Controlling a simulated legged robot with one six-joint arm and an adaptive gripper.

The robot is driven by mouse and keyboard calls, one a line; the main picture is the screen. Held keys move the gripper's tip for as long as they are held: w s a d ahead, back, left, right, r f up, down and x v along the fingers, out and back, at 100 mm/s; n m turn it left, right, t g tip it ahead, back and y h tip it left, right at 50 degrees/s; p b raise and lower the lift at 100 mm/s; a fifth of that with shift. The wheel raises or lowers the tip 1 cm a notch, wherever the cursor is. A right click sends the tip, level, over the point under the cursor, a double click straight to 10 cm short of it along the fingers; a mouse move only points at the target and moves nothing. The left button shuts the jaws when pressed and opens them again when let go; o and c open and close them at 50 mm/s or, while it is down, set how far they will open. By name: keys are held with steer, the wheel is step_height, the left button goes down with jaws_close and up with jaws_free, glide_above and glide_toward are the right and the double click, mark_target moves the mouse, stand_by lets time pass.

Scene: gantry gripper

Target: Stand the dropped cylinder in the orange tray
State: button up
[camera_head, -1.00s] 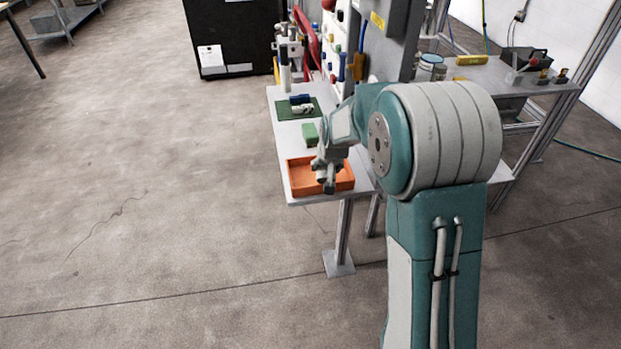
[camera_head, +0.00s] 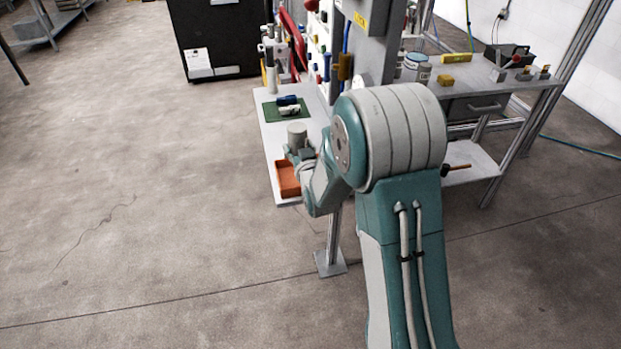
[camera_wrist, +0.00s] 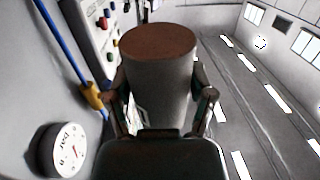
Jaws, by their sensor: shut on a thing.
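My gripper (camera_head: 303,152) is shut on a grey cylinder (camera_head: 297,137), which it holds up in the air in front of the bench. In the head view the cylinder looks roughly upright. In the wrist view the cylinder (camera_wrist: 160,88) sits between the two fingers of my gripper (camera_wrist: 160,100), with a brown end face at the top of the picture. The orange tray (camera_head: 283,180) lies at the near end of the bench. My wrist and forearm hide its right part, and the inside that shows looks empty.
The narrow bench (camera_head: 272,140) carries a green mat (camera_head: 272,116) with small blue and white pieces on it. A tool panel (camera_head: 340,30) rises along the bench's right side. A round gauge (camera_wrist: 66,150) and a blue rod (camera_wrist: 66,45) show in the wrist view.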

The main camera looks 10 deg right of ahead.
steer(key=shift+s+d+r, duration=0.1)
steer(key=shift+s+r, duration=0.05)
steer(key=shift+s, duration=0.05)
steer(key=shift+d+f+t, duration=0.1)
steer(key=shift+f+t, duration=0.2)
steer(key=f, duration=0.3)
steer(key=a+f, duration=0.1)
steer(key=f, duration=0.1)
steer(key=shift+f, duration=0.25)
steer(key=f, duration=0.3)
steer(key=shift+d+f, duration=0.4)
steer(key=shift+a, duration=0.1)
steer(key=shift+a+f, duration=0.1)
steer(key=shift+f, duration=0.1)
